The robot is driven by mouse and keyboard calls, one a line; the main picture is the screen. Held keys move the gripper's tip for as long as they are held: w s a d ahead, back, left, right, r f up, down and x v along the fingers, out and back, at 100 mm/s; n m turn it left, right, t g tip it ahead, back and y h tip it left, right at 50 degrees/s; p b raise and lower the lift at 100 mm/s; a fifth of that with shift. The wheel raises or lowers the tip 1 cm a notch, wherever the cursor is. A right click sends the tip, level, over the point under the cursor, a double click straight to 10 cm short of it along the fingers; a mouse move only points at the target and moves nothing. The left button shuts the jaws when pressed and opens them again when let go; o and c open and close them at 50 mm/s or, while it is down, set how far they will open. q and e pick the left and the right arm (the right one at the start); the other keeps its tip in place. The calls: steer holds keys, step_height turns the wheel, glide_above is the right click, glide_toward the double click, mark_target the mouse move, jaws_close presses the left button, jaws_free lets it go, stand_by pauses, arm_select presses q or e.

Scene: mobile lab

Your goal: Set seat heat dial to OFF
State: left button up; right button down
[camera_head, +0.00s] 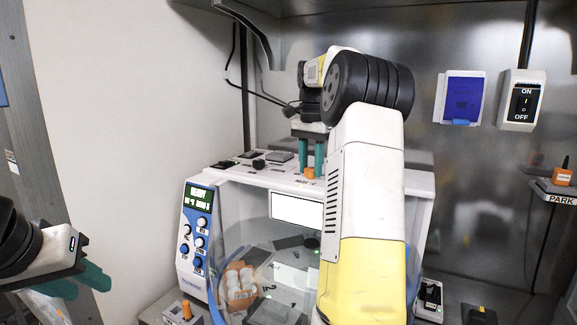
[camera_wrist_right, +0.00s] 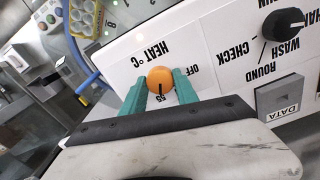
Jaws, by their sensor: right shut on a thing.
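The seat heat dial is a round orange knob (camera_wrist_right: 160,79) on the white panel, labelled HEAT °C, with OFF to its right and 55 below it in the right wrist view. A dark line on the knob points down towards the 55. My right gripper (camera_wrist_right: 161,88) has a teal finger on each side of the knob and is shut on it. In the head view the right gripper (camera_head: 311,158) points down onto the orange dial (camera_head: 309,173) at the machine's top. My left gripper (camera_head: 86,284) is at the lower left, empty, its teal fingers apart.
A black WASH/CHECK knob (camera_wrist_right: 284,23) and a grey DATA button (camera_wrist_right: 279,97) are beside the dial. The white machine (camera_head: 428,185) has a blue control panel (camera_head: 196,240). An ON/OFF switch (camera_head: 522,100) and a blue-covered box (camera_head: 463,98) are on the back wall.

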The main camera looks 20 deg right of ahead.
steer(key=shift+n, duration=0.3)
steer(key=n, duration=0.4)
steer(key=shift+n, duration=0.3)
steer(key=n, duration=0.4)
steer(key=shift+n, duration=0.3)
steer(key=n, duration=0.5)
steer(key=shift+n, duration=2.5)
steer(key=c, duration=0.9)
jaws_free()
steer(key=shift+c, duration=0.2)
